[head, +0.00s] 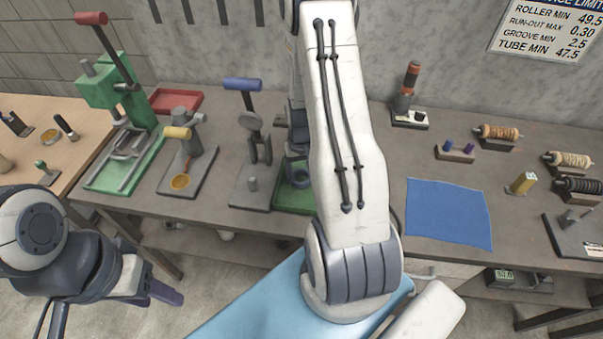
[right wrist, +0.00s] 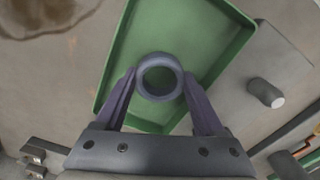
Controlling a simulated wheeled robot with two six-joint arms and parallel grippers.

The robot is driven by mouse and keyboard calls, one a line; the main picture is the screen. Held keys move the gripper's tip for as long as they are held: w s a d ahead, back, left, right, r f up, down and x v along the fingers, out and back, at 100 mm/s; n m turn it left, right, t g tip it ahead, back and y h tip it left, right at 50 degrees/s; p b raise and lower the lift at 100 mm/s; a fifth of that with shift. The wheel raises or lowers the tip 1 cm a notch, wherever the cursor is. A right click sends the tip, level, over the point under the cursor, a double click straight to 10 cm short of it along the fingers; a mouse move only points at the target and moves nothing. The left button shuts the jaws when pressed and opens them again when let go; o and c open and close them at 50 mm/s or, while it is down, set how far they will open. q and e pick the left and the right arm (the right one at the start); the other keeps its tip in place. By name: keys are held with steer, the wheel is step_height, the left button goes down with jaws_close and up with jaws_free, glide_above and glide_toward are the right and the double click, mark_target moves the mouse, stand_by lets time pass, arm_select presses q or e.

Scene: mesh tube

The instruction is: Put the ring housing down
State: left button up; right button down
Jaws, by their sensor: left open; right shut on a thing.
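The ring housing, a blue-grey ring (right wrist: 160,57), is between the fingertips of my right gripper (right wrist: 160,85) in the right wrist view. The gripper is shut on it. Below it is a shallow green tray (right wrist: 218,28), and the ring appears over the tray's floor; I cannot tell whether it touches. In the head view the green tray (head: 291,203) stands on the bench, and my right arm hides much of it and most of the gripper. My left gripper (head: 165,292) is open and empty, low in front of the bench at left.
A grey-based press with a blue handle (head: 242,85) stands left of the tray. Further left are a yellow-handled tool (head: 178,134) and a green press (head: 104,88). A blue mat (head: 448,214) lies clear to the right. A red tray (head: 176,101) lies at the back.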

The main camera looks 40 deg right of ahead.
steer(key=shift+f, duration=0.4)
steer(key=shift+f, duration=0.1)
jaws_free()
